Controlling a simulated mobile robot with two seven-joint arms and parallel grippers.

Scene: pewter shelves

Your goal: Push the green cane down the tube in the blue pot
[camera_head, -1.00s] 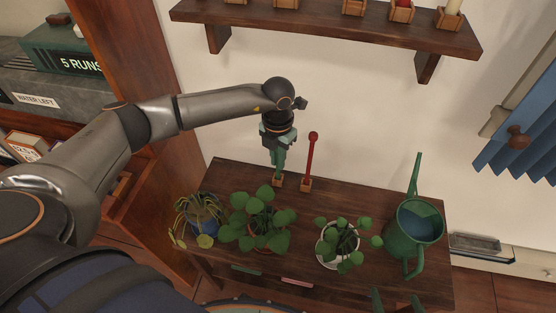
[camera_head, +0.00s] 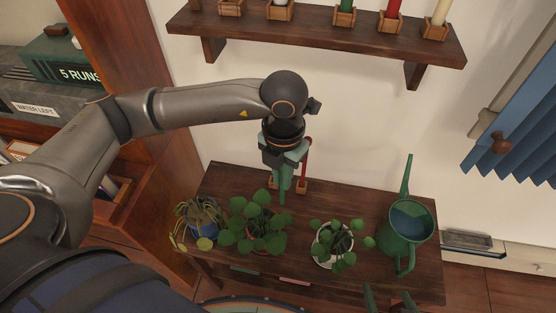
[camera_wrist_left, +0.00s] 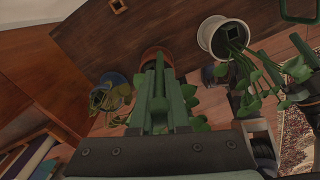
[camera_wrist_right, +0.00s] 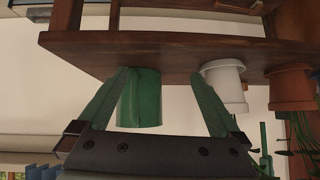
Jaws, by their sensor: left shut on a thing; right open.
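My left gripper (camera_head: 285,165) is shut on the green cane (camera_head: 283,192), which hangs upright above the back left of the table, in front of a wooden holder. In the left wrist view the cane (camera_wrist_left: 158,88) runs between the fingers. The blue pot (camera_head: 208,222) stands at the table's left end with a drooping plant. In the left wrist view the blue pot (camera_wrist_left: 113,82) lies left of the cane, with a small dark square opening, apparently the tube (camera_wrist_left: 97,98), inside it. My right gripper (camera_wrist_right: 165,95) is open and empty; only its fingertips show low in the head view.
A terracotta pot with a leafy plant (camera_head: 257,224) stands beside the blue pot. A white pot (camera_head: 325,255) and a green watering can (camera_head: 405,235) are further right. A red cane (camera_head: 306,165) stands in a holder behind my left gripper. A shelf (camera_head: 320,32) hangs above.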

